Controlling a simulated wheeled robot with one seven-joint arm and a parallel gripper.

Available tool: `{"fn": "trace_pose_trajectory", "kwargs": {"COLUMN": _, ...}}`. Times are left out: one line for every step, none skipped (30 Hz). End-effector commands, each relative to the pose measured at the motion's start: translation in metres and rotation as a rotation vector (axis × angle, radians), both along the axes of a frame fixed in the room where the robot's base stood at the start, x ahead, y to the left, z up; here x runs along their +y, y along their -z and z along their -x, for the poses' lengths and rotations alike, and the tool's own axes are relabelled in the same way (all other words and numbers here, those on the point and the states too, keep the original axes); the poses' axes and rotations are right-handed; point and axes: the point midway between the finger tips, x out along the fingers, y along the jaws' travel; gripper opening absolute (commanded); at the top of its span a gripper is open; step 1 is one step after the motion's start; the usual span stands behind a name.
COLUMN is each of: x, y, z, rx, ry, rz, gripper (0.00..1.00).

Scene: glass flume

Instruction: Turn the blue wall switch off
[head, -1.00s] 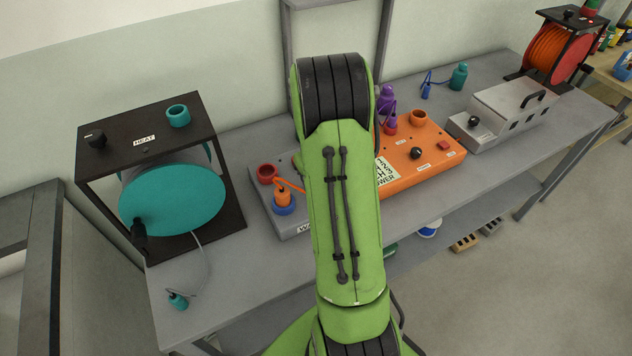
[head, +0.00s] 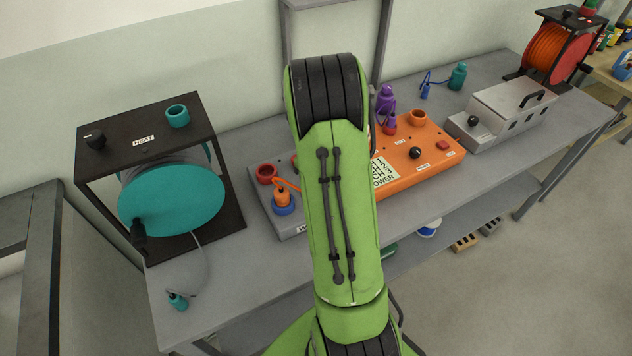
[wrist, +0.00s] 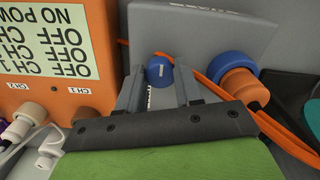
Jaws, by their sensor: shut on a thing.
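The blue wall switch (wrist: 160,71) is a round knob with a short white mark on the grey box (wrist: 215,28) in the wrist view. The mark lies roughly sideways in that view. My gripper (wrist: 158,77) has its two grey fingers on either side of the knob, shut on it. Part of the knob is hidden between the fingers. In the head view my green arm hides the gripper and the knob. The grey box (head: 292,230) shows left of the arm there.
An orange power box (wrist: 40,45) stands beside the gripper. An orange plug (wrist: 245,88) sits in a blue socket (wrist: 228,68), its orange cable passing close to the fingers. In the head view, a teal reel (head: 172,200) stands left and a grey unit (head: 505,112) right.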

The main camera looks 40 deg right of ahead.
Motion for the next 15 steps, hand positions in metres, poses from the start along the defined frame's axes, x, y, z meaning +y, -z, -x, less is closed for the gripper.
{"fn": "trace_pose_trajectory", "kwargs": {"x": -0.0006, "y": -0.0015, "z": -0.0015, "rx": -0.005, "ry": -0.003, "rz": 0.003, "gripper": 0.04}}
{"fn": "trace_pose_trajectory", "kwargs": {"x": -0.0005, "y": -0.0015, "z": -0.0015, "rx": -0.005, "ry": -0.002, "rz": 0.003, "gripper": 0.04}}
{"fn": "trace_pose_trajectory", "kwargs": {"x": -0.0006, "y": -0.0015, "z": -0.0015, "rx": -0.005, "ry": -0.002, "rz": 0.003, "gripper": 0.36}}
{"fn": "trace_pose_trajectory", "kwargs": {"x": -0.0005, "y": -0.0014, "z": -0.0014, "rx": -0.005, "ry": -0.002, "rz": 0.003, "gripper": 0.41}}
{"fn": "trace_pose_trajectory", "kwargs": {"x": -0.0005, "y": -0.0013, "z": -0.0013, "rx": -0.005, "ry": -0.002, "rz": 0.002, "gripper": 0.46}}
{"fn": "trace_pose_trajectory", "kwargs": {"x": -0.0004, "y": -0.0012, "z": -0.0011, "rx": -0.004, "ry": -0.002, "rz": 0.002, "gripper": 0.52}}
{"fn": "trace_pose_trajectory", "kwargs": {"x": -0.0004, "y": -0.0011, "z": -0.0010, "rx": -0.004, "ry": -0.001, "rz": 0.002, "gripper": 0.56}}
{"fn": "trace_pose_trajectory", "kwargs": {"x": -0.0003, "y": -0.0010, "z": -0.0009, "rx": -0.003, "ry": -0.001, "rz": 0.002, "gripper": 0.60}}
{"fn": "trace_pose_trajectory", "kwargs": {"x": -0.0003, "y": -0.0009, "z": -0.0008, "rx": -0.003, "ry": -0.001, "rz": 0.002, "gripper": 0.60}}
{"fn": "trace_pose_trajectory", "kwargs": {"x": -0.0003, "y": -0.0008, "z": -0.0007, "rx": -0.003, "ry": -0.001, "rz": 0.001, "gripper": 0.60}}
{"fn": "trace_pose_trajectory", "kwargs": {"x": -0.0002, "y": -0.0007, "z": -0.0006, "rx": -0.002, "ry": -0.001, "rz": 0.001, "gripper": 0.60}}
{"fn": "trace_pose_trajectory", "kwargs": {"x": -0.0002, "y": -0.0006, "z": -0.0005, "rx": -0.002, "ry": 0.000, "rz": 0.001, "gripper": 0.60}}
{"fn": "trace_pose_trajectory", "kwargs": {"x": -0.0002, "y": -0.0005, "z": -0.0005, "rx": -0.002, "ry": 0.000, "rz": 0.001, "gripper": 0.60}}
{"fn": "trace_pose_trajectory", "kwargs": {"x": -0.0002, "y": -0.0005, "z": -0.0004, "rx": -0.002, "ry": 0.000, "rz": 0.001, "gripper": 0.60}}
{"fn": "trace_pose_trajectory", "kwargs": {"x": -0.0002, "y": -0.0007, "z": -0.0004, "rx": -0.001, "ry": 0.000, "rz": 0.001, "gripper": 0.60}}
